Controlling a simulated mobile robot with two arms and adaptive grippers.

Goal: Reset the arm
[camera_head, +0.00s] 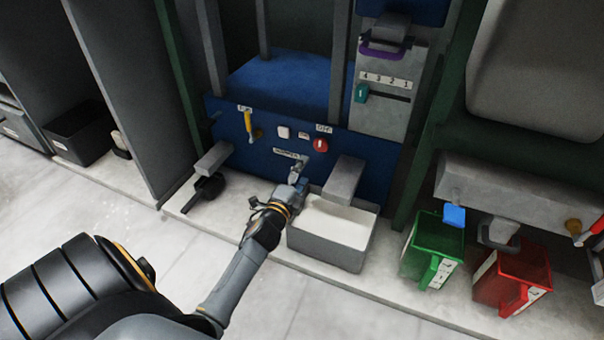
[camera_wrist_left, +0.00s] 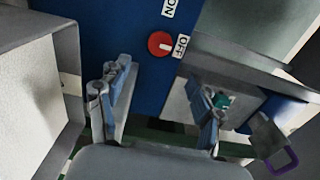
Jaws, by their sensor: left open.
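My left arm reaches in from the lower left in the head view. Its gripper (camera_head: 297,182) is in front of the blue press panel (camera_head: 375,158), just below a small printed label and above the left end of a grey box. In the left wrist view the two fingers of the gripper (camera_wrist_left: 158,105) stand wide apart with nothing held between them. The red round knob (camera_head: 320,145) with an OFF label is above and right of the gripper; it also shows in the left wrist view (camera_wrist_left: 160,44), beyond the fingers. My right gripper is not in view.
The grey box (camera_head: 322,253) with white content stands close beside the gripper. A yellow-handled lever (camera_head: 249,122) is on the panel. A green bin (camera_head: 421,262) and a red bin (camera_head: 500,292) stand at right. A black tub (camera_head: 78,135) is at left. The front floor is clear.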

